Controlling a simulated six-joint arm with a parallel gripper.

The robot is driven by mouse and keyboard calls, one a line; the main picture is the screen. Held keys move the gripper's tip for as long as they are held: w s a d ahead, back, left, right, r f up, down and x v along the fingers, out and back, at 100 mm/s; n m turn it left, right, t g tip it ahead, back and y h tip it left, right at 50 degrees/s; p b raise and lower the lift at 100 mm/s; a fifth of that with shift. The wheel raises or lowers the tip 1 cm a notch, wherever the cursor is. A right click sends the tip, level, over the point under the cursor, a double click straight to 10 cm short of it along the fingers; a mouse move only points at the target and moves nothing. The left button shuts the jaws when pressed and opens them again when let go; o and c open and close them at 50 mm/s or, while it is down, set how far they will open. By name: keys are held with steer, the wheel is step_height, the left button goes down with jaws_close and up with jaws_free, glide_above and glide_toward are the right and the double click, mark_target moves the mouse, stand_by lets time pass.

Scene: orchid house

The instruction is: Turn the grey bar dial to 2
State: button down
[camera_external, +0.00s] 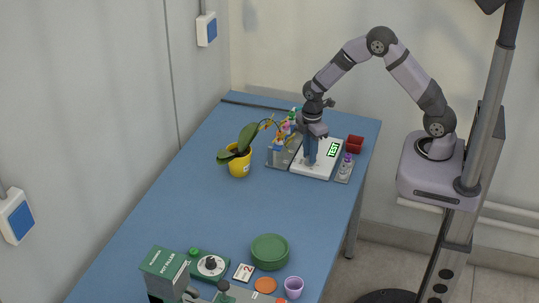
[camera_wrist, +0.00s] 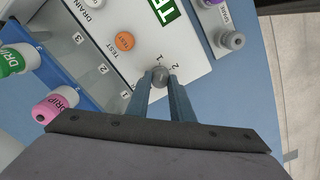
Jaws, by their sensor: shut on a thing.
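The white control panel (camera_external: 312,170) stands at the far end of the blue table, with a green display (camera_external: 333,150). In the wrist view the panel (camera_wrist: 150,20) shows an orange TEST button (camera_wrist: 124,41). The grey dial (camera_wrist: 159,74) sits near the panel's edge, with printed marks 1 and 2 beside it. My gripper (camera_wrist: 158,82) is shut on the dial, one finger on each side. In the external view my gripper (camera_external: 310,163) points down onto the panel and hides the dial. The dial's exact pointing direction is hard to tell.
A numbered blue rack (camera_wrist: 95,70) with green- and pink-capped bottles stands left of the panel. A small bottle (camera_external: 348,160) stands on its right, with a red box (camera_external: 355,144) behind. A yellow potted plant (camera_external: 240,163) is farther left. The table's middle is clear.

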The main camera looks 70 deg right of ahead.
steer(key=m, duration=0.4)
steer(key=shift+m, duration=0.3)
steer(key=shift+r+m, duration=0.1)
steer(key=shift+m, duration=1.7)
steer(key=c, duration=1.6)
jaws_free()
steer(key=shift+o, duration=0.2)
steer(key=shift+r+b, duration=1.15)
steer(key=shift+r, duration=2.5)
steer(key=shift+w+m, duration=0.1)
steer(key=shift+m, duration=0.2)
